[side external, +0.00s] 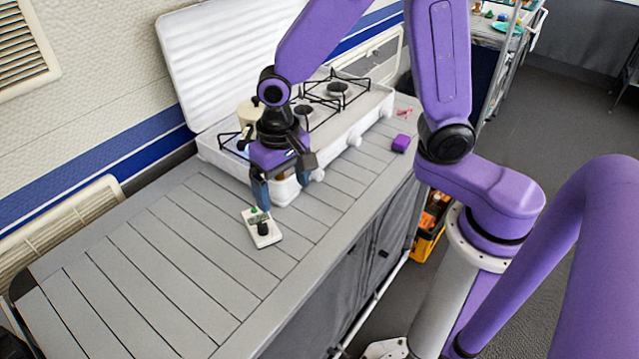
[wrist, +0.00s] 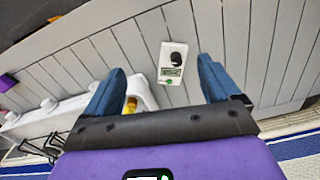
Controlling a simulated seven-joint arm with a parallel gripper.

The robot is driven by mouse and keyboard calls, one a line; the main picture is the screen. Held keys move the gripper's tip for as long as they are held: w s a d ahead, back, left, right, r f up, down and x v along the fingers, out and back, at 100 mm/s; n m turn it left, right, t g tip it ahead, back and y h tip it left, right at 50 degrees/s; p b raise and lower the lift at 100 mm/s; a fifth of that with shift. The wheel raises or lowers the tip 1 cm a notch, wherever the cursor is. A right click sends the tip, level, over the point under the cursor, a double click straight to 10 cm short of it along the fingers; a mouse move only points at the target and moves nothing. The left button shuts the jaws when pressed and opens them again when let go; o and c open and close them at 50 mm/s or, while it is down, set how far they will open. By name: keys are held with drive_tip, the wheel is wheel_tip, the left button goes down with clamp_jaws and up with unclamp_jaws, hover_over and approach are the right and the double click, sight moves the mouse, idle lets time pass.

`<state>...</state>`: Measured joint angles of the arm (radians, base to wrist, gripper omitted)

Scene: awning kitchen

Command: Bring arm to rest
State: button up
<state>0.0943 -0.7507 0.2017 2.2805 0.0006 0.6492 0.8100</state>
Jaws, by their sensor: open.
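My gripper (side external: 284,191) is open and empty, pointing down above the grey slatted counter (side external: 150,265). In the wrist view its two blue fingers (wrist: 160,88) are wide apart. A small white device (side external: 262,228) with a black knob and a green button lies on the counter just in front of the fingers. In the wrist view the device (wrist: 172,62) shows between and beyond the fingertips, with nothing gripping it. My purple arm reaches over the counter from the right.
A white gas stove (side external: 350,125) with an upright lid (side external: 215,60) stands behind my gripper. A purple block (side external: 401,143) lies on the counter to the right. A cream pot (side external: 249,112) is partly hidden behind my wrist. The counter's left part is clear.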

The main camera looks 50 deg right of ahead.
drive_tip(key=s+d+r+n, duration=0.3)
drive_tip(key=s+d+n, duration=0.2)
drive_tip(key=s+n, duration=0.2)
drive_tip(key=s+d+r+n, duration=0.3)
drive_tip(key=s+d+n, duration=0.2)
drive_tip(key=s, duration=0.6)
drive_tip(key=shift+s+r+n, duration=0.3)
drive_tip(key=shift+n, duration=0.9)
